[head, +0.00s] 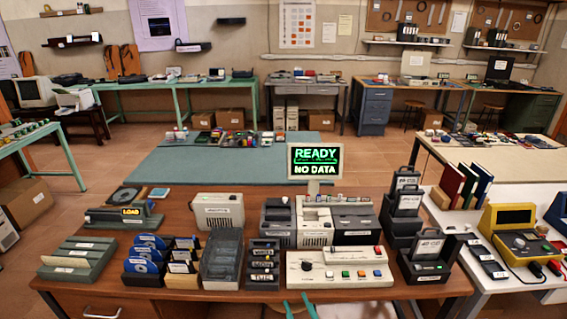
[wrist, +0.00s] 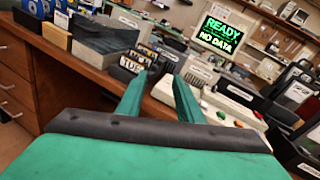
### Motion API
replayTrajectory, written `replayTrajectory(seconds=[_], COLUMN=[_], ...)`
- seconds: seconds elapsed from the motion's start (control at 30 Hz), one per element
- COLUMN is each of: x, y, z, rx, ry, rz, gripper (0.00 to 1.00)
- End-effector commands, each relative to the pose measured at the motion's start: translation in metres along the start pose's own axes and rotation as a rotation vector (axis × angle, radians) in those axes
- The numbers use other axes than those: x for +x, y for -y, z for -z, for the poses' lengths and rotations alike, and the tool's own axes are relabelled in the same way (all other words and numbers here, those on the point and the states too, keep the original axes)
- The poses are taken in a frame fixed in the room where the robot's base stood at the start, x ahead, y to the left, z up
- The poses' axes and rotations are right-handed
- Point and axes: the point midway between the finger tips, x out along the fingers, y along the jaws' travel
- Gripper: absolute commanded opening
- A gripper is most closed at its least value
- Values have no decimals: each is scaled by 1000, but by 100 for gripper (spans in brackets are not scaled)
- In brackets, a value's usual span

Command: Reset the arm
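My gripper (wrist: 153,95) shows in the wrist view as two green fingers with a wide gap between them, open and with nothing between them. Its fingertips also show at the bottom edge of the head view (head: 299,305), in front of the brown desk's front edge. In the wrist view the fingers point toward the desk and its devices, and the picture is tilted. Most of my arm is out of the head view.
The brown desk (head: 230,292) holds a beige control panel (head: 337,268) with coloured buttons, a monitor (head: 315,160) reading "READY NO DATA", blue discs in a rack (head: 146,262), and black card units (head: 424,258). A white table (head: 505,285) with a yellow device (head: 512,226) stands at right.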

Motion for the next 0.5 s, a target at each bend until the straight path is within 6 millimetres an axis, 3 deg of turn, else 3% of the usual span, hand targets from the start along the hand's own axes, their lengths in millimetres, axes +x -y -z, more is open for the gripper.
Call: replayTrajectory(seconds=[0.27,0.5], x=[-39,-106], y=[-34,-72], z=[46,87], rx=[-308,-797], ry=[-115,-275], rz=[59,75], gripper=[33,33])
